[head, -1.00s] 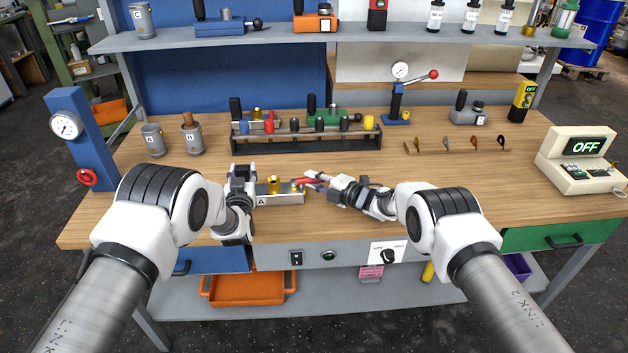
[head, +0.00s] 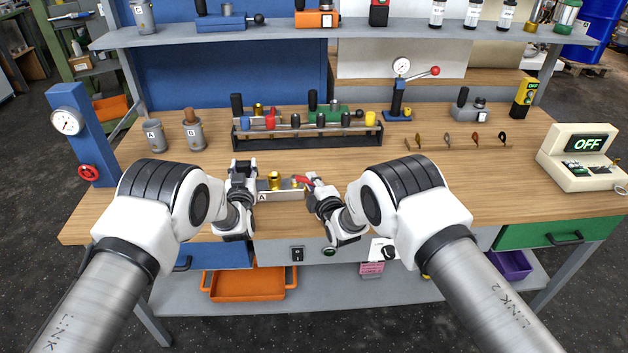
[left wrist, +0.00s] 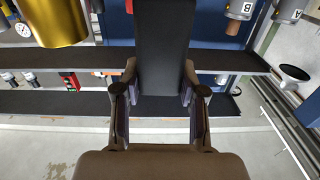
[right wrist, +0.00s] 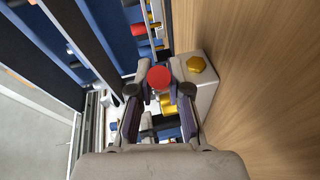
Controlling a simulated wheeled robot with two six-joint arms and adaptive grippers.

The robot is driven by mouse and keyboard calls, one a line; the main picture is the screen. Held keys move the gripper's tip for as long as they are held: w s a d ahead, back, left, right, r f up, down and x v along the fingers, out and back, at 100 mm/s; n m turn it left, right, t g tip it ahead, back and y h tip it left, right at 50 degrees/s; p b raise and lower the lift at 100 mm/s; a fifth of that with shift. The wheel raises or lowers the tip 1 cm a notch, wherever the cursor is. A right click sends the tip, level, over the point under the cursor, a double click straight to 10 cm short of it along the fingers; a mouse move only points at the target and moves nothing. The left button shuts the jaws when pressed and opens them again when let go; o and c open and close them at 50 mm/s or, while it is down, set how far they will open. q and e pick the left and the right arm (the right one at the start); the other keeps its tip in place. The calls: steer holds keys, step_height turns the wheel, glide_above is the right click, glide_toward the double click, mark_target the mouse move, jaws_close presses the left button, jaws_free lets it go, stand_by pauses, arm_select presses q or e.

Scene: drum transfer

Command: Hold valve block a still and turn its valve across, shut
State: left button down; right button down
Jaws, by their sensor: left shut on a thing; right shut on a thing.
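Valve block A (head: 284,195) is a grey block with a letter A label and a brass fitting (head: 275,181), lying on the bench between my grippers. My left gripper (head: 243,168) is shut on its upright black grip (left wrist: 161,45) at the block's left end. My right gripper (head: 309,181) is shut on the red valve lever (head: 301,179) at the right end. In the right wrist view the lever's round red end (right wrist: 159,77) sits between the fingertips. A brass hex cap (right wrist: 196,64) shows beside it. The lever's exact angle is partly hidden by my fingers.
A rack (head: 310,135) with several coloured handles stands behind the block. Canisters (head: 155,135) and a blue gauge post (head: 85,140) are at left. A box reading OFF (head: 585,155) is at right.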

steer(key=shift+s+a+m+h, duration=0.3)
steer(key=shift+m+h, duration=0.2)
steer(key=shift+h, duration=0.2)
steer(key=c, duration=1.1)
jaws_free()
steer(key=shift+f, duration=0.1)
steer(key=shift+d, duration=0.15)
